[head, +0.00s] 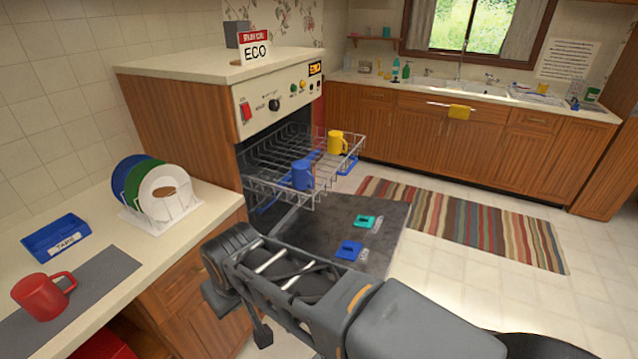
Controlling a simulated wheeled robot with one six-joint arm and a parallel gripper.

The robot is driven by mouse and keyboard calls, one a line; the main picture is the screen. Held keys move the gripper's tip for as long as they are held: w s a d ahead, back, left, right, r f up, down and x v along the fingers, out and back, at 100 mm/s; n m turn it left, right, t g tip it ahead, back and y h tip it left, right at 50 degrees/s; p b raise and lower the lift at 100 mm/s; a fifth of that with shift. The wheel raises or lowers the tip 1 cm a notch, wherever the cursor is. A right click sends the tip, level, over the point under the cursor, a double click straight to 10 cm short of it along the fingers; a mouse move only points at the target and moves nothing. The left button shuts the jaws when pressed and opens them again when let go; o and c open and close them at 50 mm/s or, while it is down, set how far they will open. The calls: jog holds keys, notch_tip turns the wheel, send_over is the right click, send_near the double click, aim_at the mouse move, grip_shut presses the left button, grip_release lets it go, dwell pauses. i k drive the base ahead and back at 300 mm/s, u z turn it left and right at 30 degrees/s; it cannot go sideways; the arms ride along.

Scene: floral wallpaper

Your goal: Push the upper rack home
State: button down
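The upper rack (262,180) is a grey wire basket. It sticks out of the open dishwasher (290,97) over the lowered door (385,215). A blue mug (303,176) and a yellow mug (337,143) stand in it. My arm reaches in from the lower right, in front of the door. The end of my arm, with what looks like my gripper (262,335), hangs low by the counter front, apart from the rack. Its fingers are too hidden to tell whether they are open or shut.
A teal piece (365,221) and a blue piece (349,250) lie on the door. The left counter holds a plate stand (160,222), a blue tray (55,237) and a red mug (42,296). A striped rug (470,225) lies on the floor at right.

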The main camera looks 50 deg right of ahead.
aim_at(338, 173)
jog(key=z, duration=0.65)
jog(key=i, duration=0.85)
jog(key=z, duration=0.85)
